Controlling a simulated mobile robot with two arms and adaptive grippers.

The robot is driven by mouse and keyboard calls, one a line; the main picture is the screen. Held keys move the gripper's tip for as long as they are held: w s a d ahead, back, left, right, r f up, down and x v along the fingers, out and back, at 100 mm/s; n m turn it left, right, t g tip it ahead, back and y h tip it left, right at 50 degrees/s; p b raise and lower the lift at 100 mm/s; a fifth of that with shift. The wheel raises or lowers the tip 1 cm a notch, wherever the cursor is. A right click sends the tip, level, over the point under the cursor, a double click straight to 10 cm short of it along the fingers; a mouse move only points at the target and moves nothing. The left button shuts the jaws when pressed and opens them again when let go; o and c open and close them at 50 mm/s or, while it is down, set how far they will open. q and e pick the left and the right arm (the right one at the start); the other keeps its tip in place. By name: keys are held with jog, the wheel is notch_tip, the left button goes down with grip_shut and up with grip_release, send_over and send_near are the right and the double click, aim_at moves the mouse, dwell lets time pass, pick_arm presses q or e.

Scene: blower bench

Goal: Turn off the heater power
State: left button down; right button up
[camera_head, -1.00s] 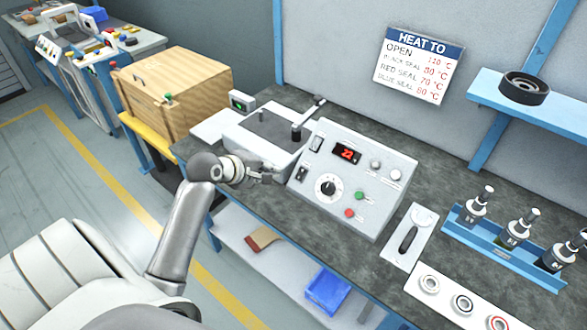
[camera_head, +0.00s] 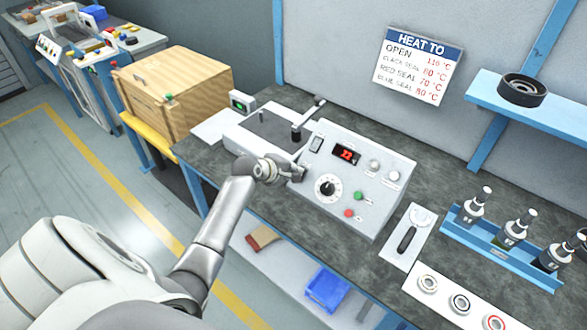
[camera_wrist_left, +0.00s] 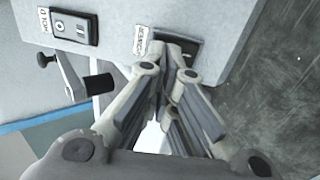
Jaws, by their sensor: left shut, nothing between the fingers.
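The heater control box (camera_head: 352,180) is a light grey panel on the bench, with a red digital display (camera_head: 347,154), a black dial (camera_head: 327,187), and green and red buttons. My left gripper (camera_head: 298,174) is shut and empty at the lower left of the panel face. In the left wrist view its fingertips (camera_wrist_left: 172,62) are at the dark power switch (camera_wrist_left: 185,47), covering part of it; I cannot tell whether they touch. The label beside it appears to read POWER. Another rocker switch, labelled HOLD (camera_wrist_left: 74,26), is clear of the fingers. My right gripper is not in view.
A grey machine with a black lever (camera_head: 298,130) stands left of the box. A white plate with a black-handled tool (camera_head: 408,235) lies to the right. A blue rack (camera_head: 505,252) holds bottles. A HEAT TO sign (camera_head: 418,65) hangs on the wall.

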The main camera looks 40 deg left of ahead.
pick_arm(q)
jog(key=shift+w+f, duration=0.1)
jog(key=shift+w, duration=0.1)
dwell(0.3)
jog(key=shift+w, duration=0.1)
jog(key=shift+p, duration=0.3)
jog(key=shift+r+p, duration=0.75)
jog(key=shift+p, duration=0.15)
